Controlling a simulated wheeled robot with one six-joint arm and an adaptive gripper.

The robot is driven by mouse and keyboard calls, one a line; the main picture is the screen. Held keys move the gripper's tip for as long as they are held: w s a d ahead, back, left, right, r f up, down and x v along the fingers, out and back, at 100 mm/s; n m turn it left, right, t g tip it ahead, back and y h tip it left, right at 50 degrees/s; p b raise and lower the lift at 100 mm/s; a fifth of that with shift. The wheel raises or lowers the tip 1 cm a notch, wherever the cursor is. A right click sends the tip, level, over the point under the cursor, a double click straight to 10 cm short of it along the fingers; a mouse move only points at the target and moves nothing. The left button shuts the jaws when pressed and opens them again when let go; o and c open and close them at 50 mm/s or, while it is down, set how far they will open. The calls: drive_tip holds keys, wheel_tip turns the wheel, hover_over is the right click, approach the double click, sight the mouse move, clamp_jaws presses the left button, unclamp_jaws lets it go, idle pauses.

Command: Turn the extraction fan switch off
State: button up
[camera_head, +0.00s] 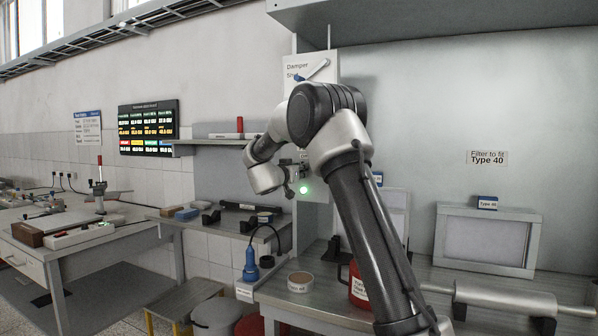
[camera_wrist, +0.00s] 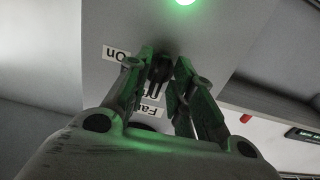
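The fan switch shows in the wrist view as a small dark lever (camera_wrist: 159,70) on a grey panel. An "On" label (camera_wrist: 115,54) is beside it, and a partly hidden "Fan" label (camera_wrist: 150,112) is below it. A green lamp (camera_wrist: 184,2) glows above; it also shows in the head view (camera_head: 304,189). My gripper (camera_wrist: 162,66) is open, with its fingers either side of the lever. A gap shows at the right finger; contact at the left finger cannot be told. In the head view my gripper (camera_head: 294,180) is at the panel, and the switch is hidden.
A "Damper" sign panel (camera_head: 303,67) with a lever is above my arm. A shelf (camera_head: 225,142) is to the left. A red container (camera_head: 360,287), a round tub (camera_head: 301,282) and a framed filter (camera_head: 485,240) stand on the bench below.

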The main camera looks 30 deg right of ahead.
drive_tip(key=shift+a+r, duration=0.1)
drive_tip(key=v, duration=1.2)
